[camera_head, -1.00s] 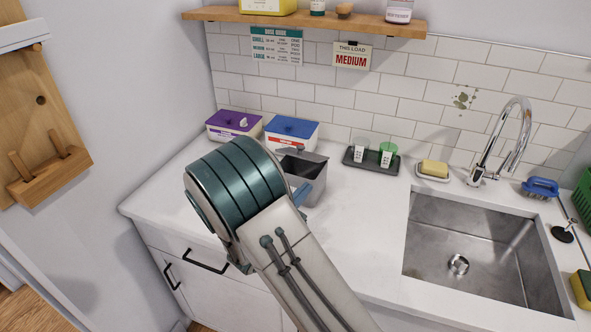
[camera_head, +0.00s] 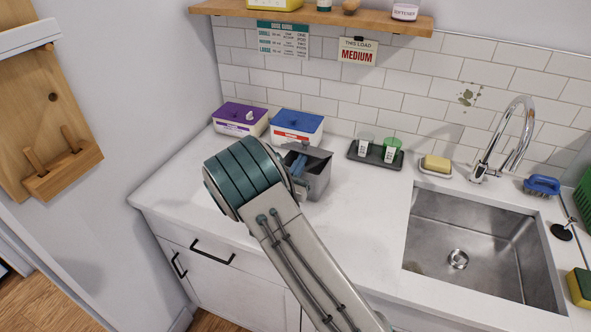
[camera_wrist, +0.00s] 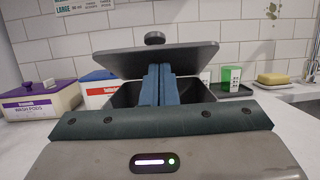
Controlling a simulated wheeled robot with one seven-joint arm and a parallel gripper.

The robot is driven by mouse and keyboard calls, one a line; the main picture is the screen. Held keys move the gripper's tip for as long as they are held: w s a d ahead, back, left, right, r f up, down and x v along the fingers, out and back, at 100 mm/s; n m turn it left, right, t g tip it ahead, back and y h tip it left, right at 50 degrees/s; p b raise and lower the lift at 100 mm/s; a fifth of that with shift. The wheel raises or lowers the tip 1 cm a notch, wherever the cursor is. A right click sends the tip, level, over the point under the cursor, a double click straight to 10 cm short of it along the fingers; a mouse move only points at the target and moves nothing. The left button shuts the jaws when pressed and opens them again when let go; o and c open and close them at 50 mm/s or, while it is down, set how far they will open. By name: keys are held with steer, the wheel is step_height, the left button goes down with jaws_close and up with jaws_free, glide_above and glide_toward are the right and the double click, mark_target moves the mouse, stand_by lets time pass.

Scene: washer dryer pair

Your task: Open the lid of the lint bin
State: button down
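The lint bin is a dark grey box (camera_head: 322,188) on the counter, left of the sink. In the wrist view its lid (camera_wrist: 120,64), with a round black knob (camera_wrist: 155,38), is tilted up at an angle, and the dark opening (camera_wrist: 124,95) shows beneath it. My gripper (camera_wrist: 158,68) has its two blue fingers side by side, shut with nothing visible between them. The fingertips reach over the opening to the lid's underside and appear to touch it. In the head view my gripper (camera_head: 297,162) is over the bin, partly hidden by my arm.
A purple-lidded box (camera_head: 240,119) and a blue-lidded box (camera_head: 297,127) stand behind and left of the bin. A dark tray (camera_head: 361,155) with two small containers is to its right. The sink (camera_head: 480,245) lies further right. A wooden shelf (camera_head: 310,17) hangs above.

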mark_target(302, 152)
steer(key=shift+w+r, duration=0.1)
stand_by(0.3)
steer(key=shift+w+d+r+b, duration=0.15)
steer(key=shift+w+d+r, duration=0.1)
steer(key=shift+r, duration=0.5)
steer(key=shift+w+d+r+b, duration=0.15)
steer(key=shift+w+r, duration=0.1)
steer(key=shift+r, duration=0.45)
steer(key=shift+a, duration=0.1)
steer(key=shift+s, duration=0.1)
